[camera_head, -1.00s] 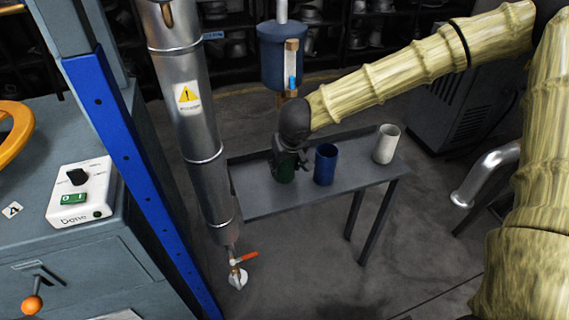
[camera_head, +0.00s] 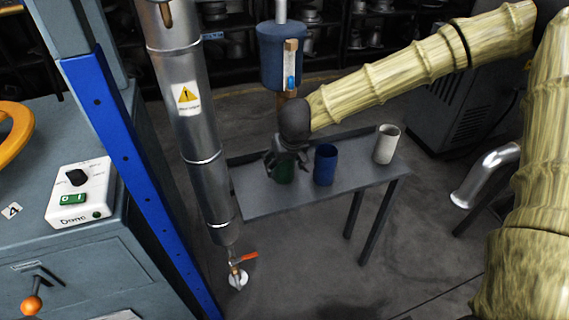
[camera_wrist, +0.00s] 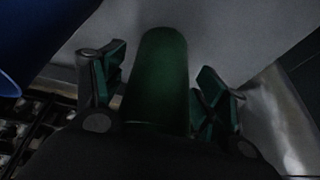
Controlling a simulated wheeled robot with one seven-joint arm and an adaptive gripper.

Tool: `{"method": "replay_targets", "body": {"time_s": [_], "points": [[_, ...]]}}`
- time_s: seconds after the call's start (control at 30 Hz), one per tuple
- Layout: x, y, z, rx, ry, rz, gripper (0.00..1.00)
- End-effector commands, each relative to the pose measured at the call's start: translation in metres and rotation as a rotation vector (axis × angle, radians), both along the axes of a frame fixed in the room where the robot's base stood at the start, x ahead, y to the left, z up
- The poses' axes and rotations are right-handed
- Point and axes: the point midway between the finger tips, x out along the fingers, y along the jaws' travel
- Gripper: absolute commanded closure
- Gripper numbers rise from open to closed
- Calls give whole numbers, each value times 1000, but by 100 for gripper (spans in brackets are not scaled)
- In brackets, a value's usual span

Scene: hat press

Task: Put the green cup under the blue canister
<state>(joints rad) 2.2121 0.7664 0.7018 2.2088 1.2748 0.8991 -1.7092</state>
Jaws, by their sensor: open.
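The green cup (camera_head: 284,174) stands on the narrow grey table, partly hidden by my gripper in the head view. The wrist view shows the green cup (camera_wrist: 158,82) between my gripper's two fingers. My gripper (camera_head: 283,164) is open, with a finger on each side of the cup and gaps visible in the wrist view (camera_wrist: 160,90). The blue canister (camera_head: 284,58) hangs behind the table, above the cup and my gripper, with a wooden strip and a blue tap piece on its front.
A blue cup (camera_head: 325,166) stands just right of the green cup, and a white cup (camera_head: 387,144) is farther right on the grey table (camera_head: 262,203). A steel cylinder (camera_head: 197,130) with a red-handled valve stands close on the left.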

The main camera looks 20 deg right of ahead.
Motion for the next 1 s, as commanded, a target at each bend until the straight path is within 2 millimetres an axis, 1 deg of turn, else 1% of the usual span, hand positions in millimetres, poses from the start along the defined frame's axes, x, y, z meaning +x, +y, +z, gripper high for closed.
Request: {"method": "replay_targets", "body": {"time_s": [0.1,0.13,0.5,0.7,0.83,1.0], "points": [[-4,0,13,-2,-3,2,28],[-9,0,12,-2,-1,2,28],[-79,-2,11,-2,1,4,28],[-108,-3,10,-1,0,3,28],[-119,-4,10,-2,0,1,28],[-123,-4,10,-1,-1,1,28]]}}
